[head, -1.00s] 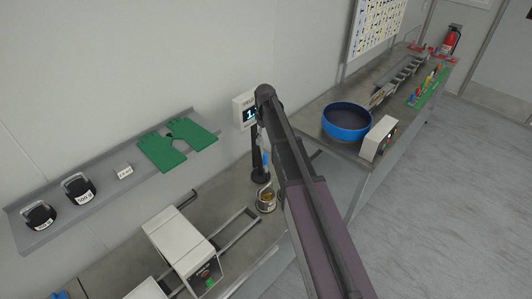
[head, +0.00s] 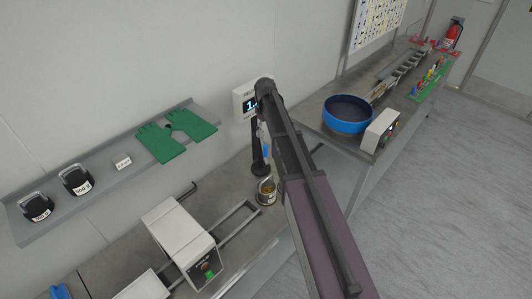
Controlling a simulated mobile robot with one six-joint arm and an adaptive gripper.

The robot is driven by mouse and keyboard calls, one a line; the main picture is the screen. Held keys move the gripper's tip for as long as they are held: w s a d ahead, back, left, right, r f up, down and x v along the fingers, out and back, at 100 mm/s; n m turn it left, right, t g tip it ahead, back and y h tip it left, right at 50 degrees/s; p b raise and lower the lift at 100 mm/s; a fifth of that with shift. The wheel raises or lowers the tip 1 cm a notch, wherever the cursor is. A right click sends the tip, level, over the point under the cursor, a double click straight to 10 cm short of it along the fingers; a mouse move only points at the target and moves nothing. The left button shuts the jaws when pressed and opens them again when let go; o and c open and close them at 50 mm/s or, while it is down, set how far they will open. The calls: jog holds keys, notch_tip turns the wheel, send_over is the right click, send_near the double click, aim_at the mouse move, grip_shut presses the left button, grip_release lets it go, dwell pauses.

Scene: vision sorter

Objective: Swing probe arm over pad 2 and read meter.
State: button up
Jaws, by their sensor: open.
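A white meter box (head: 241,99) with a dark display is on the wall behind my arm. A "1" shows on the display, and my arm hides the rest. Below it a black stand (head: 259,167) rises from the bench, with a blue part (head: 265,150) beside my arm. I cannot tell whether this is the probe arm. A small round metal holder with a yellowish inside (head: 267,196) sits in front of the stand. I cannot make out numbered pads. My dark arm crosses the centre, and my gripper is hidden behind it.
A wall shelf (head: 105,185) carries green gloves (head: 175,136) and black weights (head: 76,180). White boxed equipment (head: 180,235) with rails stands on the near bench. A blue bowl (head: 347,115) and a white box (head: 380,131) are on the right bench. Floor at right is clear.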

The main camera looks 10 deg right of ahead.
aim_at(265, 150)
jog(key=shift+f+b, duration=5.55)
jog(key=shift+f, duration=0.35)
grip_shut()
jog(key=shift+d, duration=0.15)
